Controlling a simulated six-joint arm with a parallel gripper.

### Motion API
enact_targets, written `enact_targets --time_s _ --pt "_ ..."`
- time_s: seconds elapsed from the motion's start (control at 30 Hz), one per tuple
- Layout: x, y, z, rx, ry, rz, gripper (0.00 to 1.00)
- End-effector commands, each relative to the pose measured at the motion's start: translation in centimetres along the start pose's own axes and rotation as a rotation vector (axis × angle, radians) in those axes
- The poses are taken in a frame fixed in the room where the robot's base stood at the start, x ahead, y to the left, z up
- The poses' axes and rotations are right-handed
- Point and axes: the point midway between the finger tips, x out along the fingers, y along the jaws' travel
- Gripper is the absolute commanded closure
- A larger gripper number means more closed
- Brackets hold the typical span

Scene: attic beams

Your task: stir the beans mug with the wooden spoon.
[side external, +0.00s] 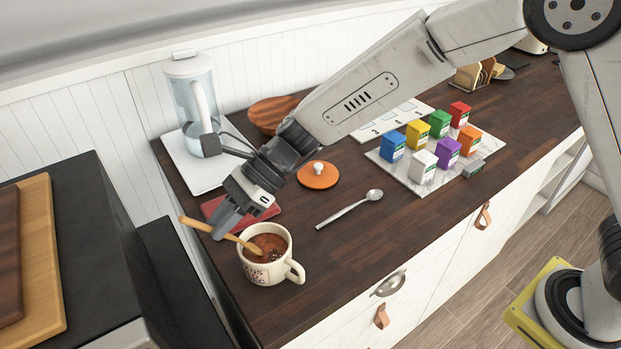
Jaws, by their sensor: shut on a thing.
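My gripper (221,233) is just above and left of the mug, shut on the spoon's handle. The spoon's tip is hidden in the beans.
A metal spoon (350,208) and an orange lid (318,176) lie right of my gripper. A red mat (266,212) lies behind the mug. A glass pitcher (188,100) stands at back left. Several coloured boxes stand on a marble board (409,186). The counter's front edge is close to the mug.

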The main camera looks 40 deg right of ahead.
Motion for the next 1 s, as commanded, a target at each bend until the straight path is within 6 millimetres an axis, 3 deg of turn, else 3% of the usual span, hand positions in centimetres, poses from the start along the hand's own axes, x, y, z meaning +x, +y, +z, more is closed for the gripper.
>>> enact_targets --time_s 0.5,1.0 --pt "0.0 0.0 -3.2 0.002 0.0 -0.001 1.0" --pt "0.0 0.0 -3.9 0.001 -0.001 -0.001 1.0"
